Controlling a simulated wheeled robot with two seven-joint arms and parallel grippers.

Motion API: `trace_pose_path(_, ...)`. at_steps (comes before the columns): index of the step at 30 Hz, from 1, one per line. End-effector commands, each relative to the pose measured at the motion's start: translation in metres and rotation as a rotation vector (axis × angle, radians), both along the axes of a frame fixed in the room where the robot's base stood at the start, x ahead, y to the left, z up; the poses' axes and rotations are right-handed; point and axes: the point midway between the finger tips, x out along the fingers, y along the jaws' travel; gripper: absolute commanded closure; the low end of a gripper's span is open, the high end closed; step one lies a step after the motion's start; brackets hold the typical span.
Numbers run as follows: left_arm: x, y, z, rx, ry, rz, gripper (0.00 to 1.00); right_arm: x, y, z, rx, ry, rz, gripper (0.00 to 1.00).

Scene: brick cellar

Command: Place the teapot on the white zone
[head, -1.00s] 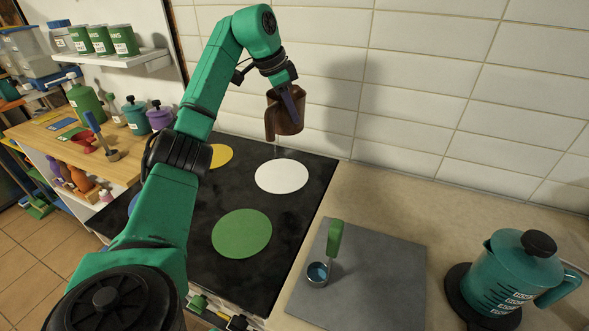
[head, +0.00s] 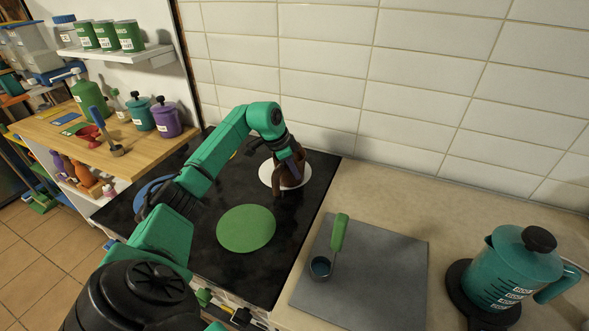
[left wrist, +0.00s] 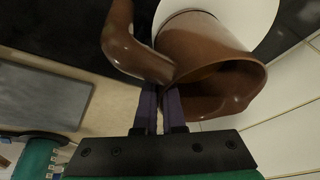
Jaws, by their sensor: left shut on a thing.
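The glossy brown teapot (head: 290,176) is over the white zone (head: 265,174), a round disc on the black hob, and hides much of it. My left gripper (head: 298,160) is shut on the teapot. In the left wrist view, the narrow purple fingers (left wrist: 160,107) meet at the teapot's (left wrist: 205,55) edge, by its open mouth. A curved brown part sticks out on the left there. The white zone (left wrist: 262,18) shows just beyond the teapot's base. I cannot tell whether the base touches it. My right gripper is not in view.
A green disc (head: 246,229) lies on the hob (head: 215,270) in front, and a blue disc (head: 152,190) is partly behind my arm. A grey board (head: 365,270) with a green-handled scoop (head: 338,235) lies right. A teal kettle (head: 512,270) stands far right. The tiled wall is close behind.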

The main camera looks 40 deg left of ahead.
Motion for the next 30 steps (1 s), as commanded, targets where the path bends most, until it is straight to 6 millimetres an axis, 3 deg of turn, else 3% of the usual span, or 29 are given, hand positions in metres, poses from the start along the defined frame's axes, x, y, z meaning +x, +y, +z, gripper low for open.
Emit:
trace_pose_path(7, 0.000, 0.000, -0.001, 0.001, -0.003, 0.000, 1.00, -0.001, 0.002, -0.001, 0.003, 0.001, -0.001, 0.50)
trace_pose_path(9, 0.000, 0.000, -0.001, 0.000, 0.000, -0.001, 0.67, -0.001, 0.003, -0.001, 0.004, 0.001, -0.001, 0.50)
trace_pose_path(10, 0.000, 0.000, -0.001, 0.000, 0.000, -0.001, 0.63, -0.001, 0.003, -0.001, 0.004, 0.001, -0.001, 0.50)
trace_pose_path(22, -0.002, 0.002, 0.009, 0.002, -0.003, 0.000, 0.63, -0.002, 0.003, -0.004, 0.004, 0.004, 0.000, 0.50)
trace_pose_path(30, -0.026, 0.011, 0.073, 0.003, -0.006, 0.001, 0.63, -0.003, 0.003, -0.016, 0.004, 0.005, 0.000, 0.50)
